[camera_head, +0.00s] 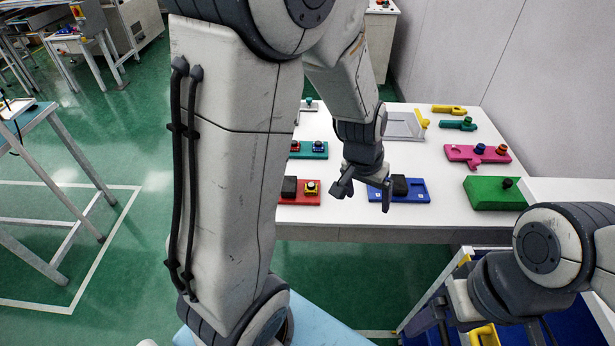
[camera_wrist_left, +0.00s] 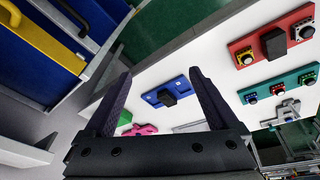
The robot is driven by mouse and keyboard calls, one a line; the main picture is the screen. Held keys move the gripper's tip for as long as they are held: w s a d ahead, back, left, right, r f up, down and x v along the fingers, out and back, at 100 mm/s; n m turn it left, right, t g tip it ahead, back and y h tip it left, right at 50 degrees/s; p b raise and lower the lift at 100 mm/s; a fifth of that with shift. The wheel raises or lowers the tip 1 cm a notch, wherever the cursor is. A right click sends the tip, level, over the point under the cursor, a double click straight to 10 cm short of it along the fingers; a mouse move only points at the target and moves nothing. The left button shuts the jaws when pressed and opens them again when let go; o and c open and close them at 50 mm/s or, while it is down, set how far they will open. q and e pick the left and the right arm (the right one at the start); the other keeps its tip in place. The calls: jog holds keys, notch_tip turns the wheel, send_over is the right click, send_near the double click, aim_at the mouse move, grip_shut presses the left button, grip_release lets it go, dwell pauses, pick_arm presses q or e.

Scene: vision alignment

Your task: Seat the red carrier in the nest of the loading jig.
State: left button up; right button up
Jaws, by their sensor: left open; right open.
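The red carrier (camera_head: 300,199) lies flat on the white table, partly hidden behind my left arm in the head view. It bears a black block and a yellow-based part; the left wrist view shows the red carrier (camera_wrist_left: 288,22) whole, with a part on each side of the block. My left gripper (camera_head: 365,190) is open and empty, right of the red carrier and over the blue plate (camera_head: 419,194). A grey plate with a yellow piece (camera_head: 402,126) stands further back; I cannot tell whether it is the jig. My right gripper (camera_head: 490,325) is open, low at the right.
A teal plate (camera_head: 313,154) lies behind the red carrier. A pink plate (camera_head: 470,153), a green block (camera_head: 490,195) and yellow (camera_head: 446,109) and green (camera_head: 456,124) handled pieces are at the right. Blue bins are below the table's front edge.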

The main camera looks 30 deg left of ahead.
pick_arm(q)
jog(key=w+a+f+n+y, duration=0.1)
jog(key=w+a+f+n, duration=0.1)
jog(key=a, duration=0.5)
jog(key=w+a+f+n+y, duration=0.1)
jog(key=w+a+f+n, duration=0.15)
jog(key=a, duration=0.45)
jog(key=n+t+y, duration=0.1)
jog(key=n, duration=0.1)
send_near(289, 185)
jog(key=b+x, duration=0.2)
jog(key=x, duration=0.2)
jog(key=shift+a, duration=0.15)
jog(key=b+x, duration=0.2)
jog(key=x, duration=0.3)
jog(key=shift+w, duration=0.25)
grip_shut()
